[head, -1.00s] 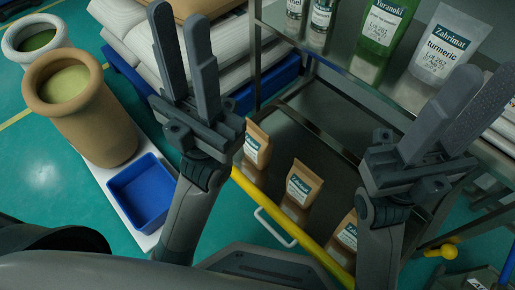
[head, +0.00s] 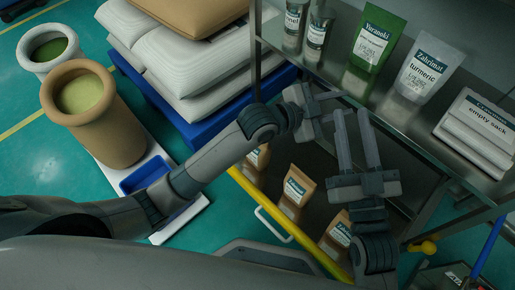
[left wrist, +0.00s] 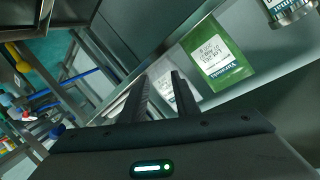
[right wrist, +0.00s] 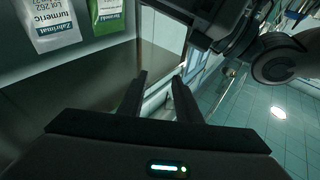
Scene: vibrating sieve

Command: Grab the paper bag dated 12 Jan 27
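Three brown paper bags with white-and-teal labels stand on the lower shelf in the head view: the left bag (head: 257,159), partly hidden by my left arm, the middle bag (head: 296,192), and the right bag (head: 337,235). The dates on their labels are too small to read. My left gripper (head: 328,106) is open and empty, above the lower shelf near the upper shelf's front edge. My right gripper (head: 357,142) is open and empty, above and to the right of the bags. Neither wrist view shows the brown bags.
The upper metal shelf holds a green pouch (head: 375,40), a white turmeric pouch (head: 426,73), jars (head: 317,30) and empty sacks (head: 478,130). A yellow rail (head: 262,205) runs along the lower shelf's front.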

